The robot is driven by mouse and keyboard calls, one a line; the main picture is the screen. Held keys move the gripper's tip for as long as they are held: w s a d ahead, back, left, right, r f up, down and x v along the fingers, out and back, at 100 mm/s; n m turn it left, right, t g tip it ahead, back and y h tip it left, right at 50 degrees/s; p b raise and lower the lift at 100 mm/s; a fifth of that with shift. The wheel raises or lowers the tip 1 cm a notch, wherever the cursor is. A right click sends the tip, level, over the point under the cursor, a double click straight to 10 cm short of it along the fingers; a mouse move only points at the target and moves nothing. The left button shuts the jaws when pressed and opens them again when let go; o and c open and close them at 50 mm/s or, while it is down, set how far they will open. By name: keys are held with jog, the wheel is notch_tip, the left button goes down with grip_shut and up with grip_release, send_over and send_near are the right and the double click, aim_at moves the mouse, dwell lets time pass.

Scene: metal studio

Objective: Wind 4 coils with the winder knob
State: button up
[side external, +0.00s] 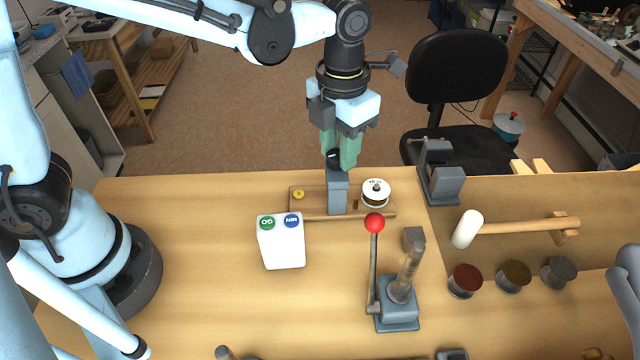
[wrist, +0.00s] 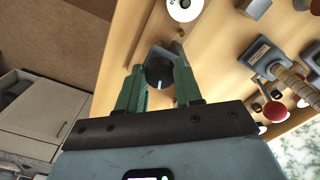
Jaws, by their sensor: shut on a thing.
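The winder stands at the back of the table on a brown wooden base (side external: 310,205), with a grey upright post (side external: 338,195). Its dark round knob (wrist: 159,70) sits between my green fingers in the wrist view and shows a white line. My gripper (side external: 338,155) points down at the top of the post and is shut on the knob. In the side view the fingers partly cover the knob. A white-topped spool (side external: 375,192) sits on the base right of the post; it also shows in the wrist view (wrist: 184,8). A small yellow disc (side external: 298,194) lies on the base's left end.
A white box (side external: 281,246) with green and blue buttons stands in front of the winder. A lever press with a red ball (side external: 374,222) is at front right. A grey device (side external: 441,180), a mallet (side external: 510,226) and several spools (side external: 465,281) lie further right.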

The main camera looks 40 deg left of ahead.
jog(key=shift+m, duration=0.3)
jog(key=o, duration=1)
jog(key=shift+o, duration=0.2)
notch_tip(320, 180, up, 12)
dwell(0.4)
